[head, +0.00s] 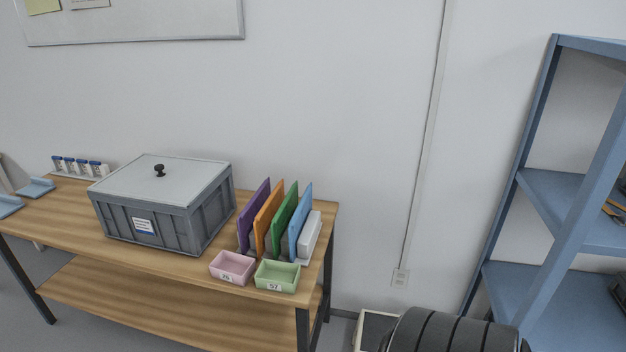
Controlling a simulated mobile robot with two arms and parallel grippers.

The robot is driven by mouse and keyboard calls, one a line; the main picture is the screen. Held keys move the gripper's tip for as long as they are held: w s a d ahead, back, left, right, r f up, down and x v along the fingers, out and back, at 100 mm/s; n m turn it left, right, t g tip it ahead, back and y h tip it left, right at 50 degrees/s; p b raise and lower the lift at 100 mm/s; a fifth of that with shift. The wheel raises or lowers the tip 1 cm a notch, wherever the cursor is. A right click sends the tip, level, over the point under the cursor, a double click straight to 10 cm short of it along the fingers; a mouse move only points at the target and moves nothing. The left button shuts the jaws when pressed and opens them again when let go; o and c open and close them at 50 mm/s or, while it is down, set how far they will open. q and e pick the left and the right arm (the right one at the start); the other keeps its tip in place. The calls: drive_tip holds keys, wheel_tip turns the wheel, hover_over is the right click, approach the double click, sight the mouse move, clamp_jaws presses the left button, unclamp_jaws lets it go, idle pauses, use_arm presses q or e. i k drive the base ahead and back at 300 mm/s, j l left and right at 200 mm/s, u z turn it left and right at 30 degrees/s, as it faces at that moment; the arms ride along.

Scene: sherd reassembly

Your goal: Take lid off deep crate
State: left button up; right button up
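A deep grey crate (157,222) with ribbed walls and a white label stands on the wooden table, left of the middle of the head view. A flat light-grey lid (185,184) covers its top. A small black knob (159,170) stands up from the middle of the lid. Neither of my grippers shows in the head view. The inside of the crate is hidden by the lid.
Right of the crate on the wooden table (60,212) stand upright coloured panels (279,213), a pink tray (232,267) and a green tray (278,276). Several small bottles (80,166) stand behind left. A blue shelf (550,205) is at the right.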

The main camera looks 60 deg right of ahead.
sight(176, 181)
drive_tip(key=z, duration=1.35)
drive_tip(key=k+l, duration=0.05)
